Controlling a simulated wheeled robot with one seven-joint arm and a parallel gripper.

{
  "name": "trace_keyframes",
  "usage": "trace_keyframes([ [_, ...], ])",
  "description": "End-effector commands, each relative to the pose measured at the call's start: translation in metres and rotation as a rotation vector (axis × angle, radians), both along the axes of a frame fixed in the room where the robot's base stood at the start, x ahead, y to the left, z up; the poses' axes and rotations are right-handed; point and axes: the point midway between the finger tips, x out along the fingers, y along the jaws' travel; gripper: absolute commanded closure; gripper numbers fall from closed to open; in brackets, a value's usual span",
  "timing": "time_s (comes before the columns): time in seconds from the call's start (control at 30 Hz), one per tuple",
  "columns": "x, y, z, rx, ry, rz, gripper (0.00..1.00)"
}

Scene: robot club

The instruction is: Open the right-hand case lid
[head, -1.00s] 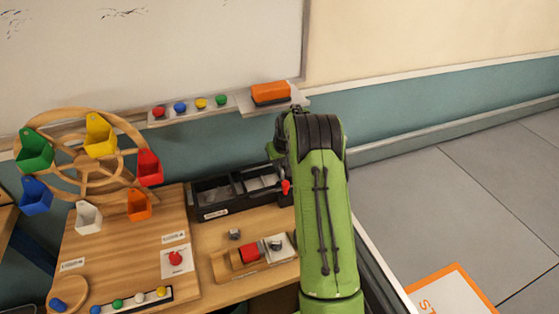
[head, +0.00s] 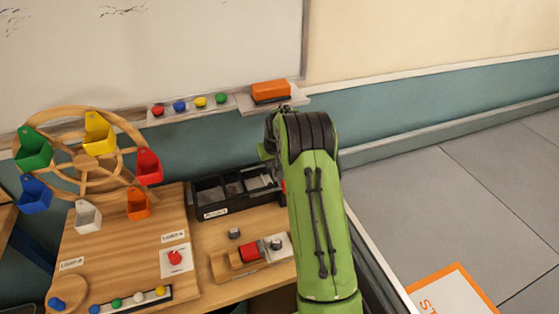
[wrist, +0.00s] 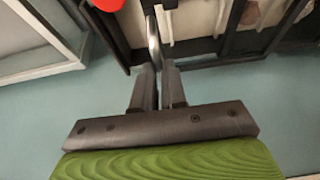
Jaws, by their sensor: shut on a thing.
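The black case (head: 238,208) stands at the back of the wooden table, with several compartments visible in it. Its right end is hidden behind my arm. In the wrist view, a dark frame with pale panels (wrist: 198,22) fills the top; I cannot tell how far the right-hand lid is raised. My gripper (wrist: 157,68) is shut on a thin curved metal handle (wrist: 153,40) at the frame's near edge. I cannot tell for certain that this handle belongs to the lid. In the head view the fingertips are hidden by my arm.
A red knob (wrist: 108,4) is close by the fingers at left. A wooden block holder with a red block (head: 249,251) lies in front of the case. The whiteboard ledge with an orange eraser (head: 270,91) is above. Open floor (head: 430,190) lies to the right.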

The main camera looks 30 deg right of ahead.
Motion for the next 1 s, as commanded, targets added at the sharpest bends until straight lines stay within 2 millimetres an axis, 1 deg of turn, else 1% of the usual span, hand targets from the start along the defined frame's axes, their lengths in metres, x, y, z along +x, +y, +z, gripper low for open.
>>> trace_keyframes([
  [0.03, 0.006, 0.018, -0.001, 0.001, -0.003, 0.012, 1.0],
  [0.1, 0.011, 0.037, -0.001, 0.002, -0.005, 0.012, 1.0],
  [0.2, 0.016, 0.059, -0.001, 0.0, -0.003, 0.01, 1.0],
  [0.3, 0.02, 0.074, 0.0, -0.001, -0.004, 0.007, 1.0],
  [0.43, 0.022, 0.082, 0.0, 0.001, -0.004, 0.004, 1.0],
  [0.7, 0.022, 0.082, 0.001, 0.001, -0.004, 0.003, 1.0],
  [0.73, 0.022, 0.082, 0.001, 0.0, -0.004, 0.003, 0.84],
  [0.87, 0.022, 0.082, 0.001, 0.0, -0.003, 0.003, 0.64],
  [0.9, 0.022, 0.082, 0.0, 0.0, -0.003, 0.003, 0.63],
  [1.0, 0.022, 0.082, 0.0, 0.001, -0.002, 0.003, 0.63],
])
